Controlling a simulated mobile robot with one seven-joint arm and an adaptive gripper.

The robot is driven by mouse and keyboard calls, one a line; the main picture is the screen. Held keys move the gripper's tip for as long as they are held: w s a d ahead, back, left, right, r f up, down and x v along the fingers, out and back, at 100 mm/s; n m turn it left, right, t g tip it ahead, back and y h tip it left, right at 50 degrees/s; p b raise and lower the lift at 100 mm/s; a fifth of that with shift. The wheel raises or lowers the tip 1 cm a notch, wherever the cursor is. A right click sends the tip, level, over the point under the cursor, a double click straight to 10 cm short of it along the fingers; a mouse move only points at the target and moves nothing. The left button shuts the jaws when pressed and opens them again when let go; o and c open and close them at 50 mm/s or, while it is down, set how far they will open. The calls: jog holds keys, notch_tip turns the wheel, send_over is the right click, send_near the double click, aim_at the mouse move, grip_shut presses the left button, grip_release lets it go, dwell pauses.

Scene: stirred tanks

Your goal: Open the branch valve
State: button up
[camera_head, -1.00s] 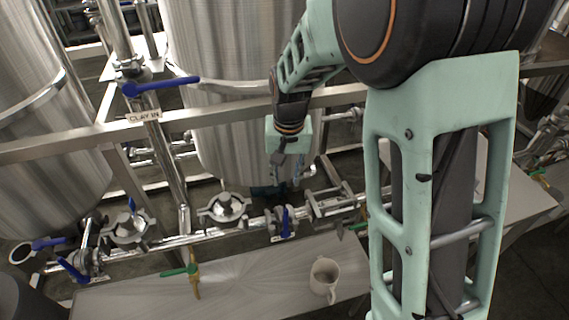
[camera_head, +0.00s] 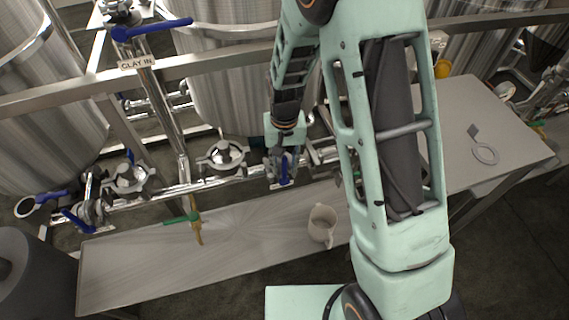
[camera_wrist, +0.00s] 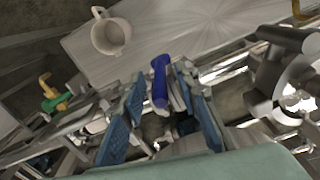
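A valve with a blue handle (camera_head: 284,168) sits on the low steel pipe, at my gripper (camera_head: 282,157). In the wrist view the blue handle (camera_wrist: 159,80) stands between the two blue-padded fingers of my gripper (camera_wrist: 162,76). The fingers are open, one on each side of the handle, with gaps visible. Contact cannot be told. No label shows which is the branch valve.
A grey bench (camera_head: 265,222) runs in front of the pipe, with a cream mug (camera_head: 321,223) on it. A green-handled valve (camera_head: 182,217) with a brass spout hangs over the bench. Large steel tanks (camera_head: 232,95) and a frame rail (camera_head: 210,64) stand behind.

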jog(key=shift+c, duration=0.6)
grip_shut()
jog(key=shift+s+a+f+t+h, duration=0.15)
jog(key=shift+s+a+t+h, duration=0.05)
jog(key=shift+a+h, duration=0.5)
jog(key=shift+s+a+f+t+h, duration=0.2)
jog(key=shift+a+h, duration=0.25)
jog(key=shift+h, duration=0.3)
jog(key=shift+s+a+f+t+h, duration=0.1)
jog(key=shift+s+a+t+h, duration=0.1)
jog(key=shift+a+h, duration=0.5)
jog(key=shift+d, duration=0.1)
jog(key=shift+o, duration=0.6)
grip_release()
